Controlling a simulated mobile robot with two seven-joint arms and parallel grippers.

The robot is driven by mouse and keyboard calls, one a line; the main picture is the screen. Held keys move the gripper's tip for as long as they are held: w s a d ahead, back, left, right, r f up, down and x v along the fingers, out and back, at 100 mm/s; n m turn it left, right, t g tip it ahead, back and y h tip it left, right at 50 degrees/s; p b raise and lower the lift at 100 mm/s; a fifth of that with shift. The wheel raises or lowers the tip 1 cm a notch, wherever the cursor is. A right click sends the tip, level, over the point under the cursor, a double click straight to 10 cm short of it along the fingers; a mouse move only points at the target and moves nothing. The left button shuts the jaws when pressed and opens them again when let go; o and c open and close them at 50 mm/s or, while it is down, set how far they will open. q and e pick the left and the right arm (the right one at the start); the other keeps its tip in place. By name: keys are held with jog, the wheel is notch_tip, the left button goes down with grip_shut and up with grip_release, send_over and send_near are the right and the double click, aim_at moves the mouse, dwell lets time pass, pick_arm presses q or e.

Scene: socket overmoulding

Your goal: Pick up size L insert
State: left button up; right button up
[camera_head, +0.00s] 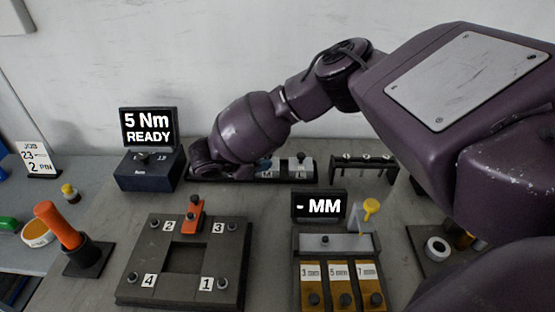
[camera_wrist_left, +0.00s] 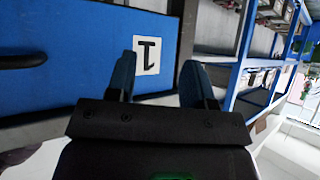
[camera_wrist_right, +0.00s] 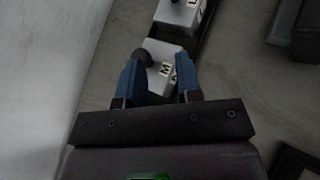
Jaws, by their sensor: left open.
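The size L insert (camera_head: 300,167) is a light grey block with a dark knob and an L label. It sits at the right part of a long black holder (camera_head: 313,179); it also shows at the top of the right wrist view (camera_wrist_right: 180,14). The M insert (camera_head: 266,165) is beside it on the left. My right gripper (camera_wrist_right: 158,60) is open, its fingers apart over the M insert, which shows beyond and between them; the L insert is farther along the holder. In the head view my arm hides the fingers. My left gripper (camera_wrist_left: 156,72) is open and empty.
A "5 Nm READY" display (camera_head: 149,128) stands left of the holder, a dark rack (camera_head: 363,160) right of it. In front are a "- MM" display (camera_head: 319,205) and a numbered fixture plate (camera_head: 150,255). My left gripper faces a blue panel (camera_wrist_left: 60,65).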

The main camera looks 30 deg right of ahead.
aim_at(298, 156)
jog(key=shift+s+d+r+g+h, duration=0.15)
jog(key=shift+r+g+h, duration=0.15)
jog(key=shift+r+g, duration=0.2)
jog(key=shift+g+h, duration=0.3)
jog(key=shift+h, duration=0.1)
jog(key=x, duration=0.3)
jog(key=b+x, duration=0.1)
jog(key=x, duration=0.3)
jog(key=s+x, duration=0.1)
jog(key=x, duration=0.2)
jog(key=shift+s+d+r, duration=0.1)
jog(key=shift+d+r, duration=0.1)
jog(key=shift+d, duration=0.3)
jog(key=shift+r, duration=0.1)
grip_shut()
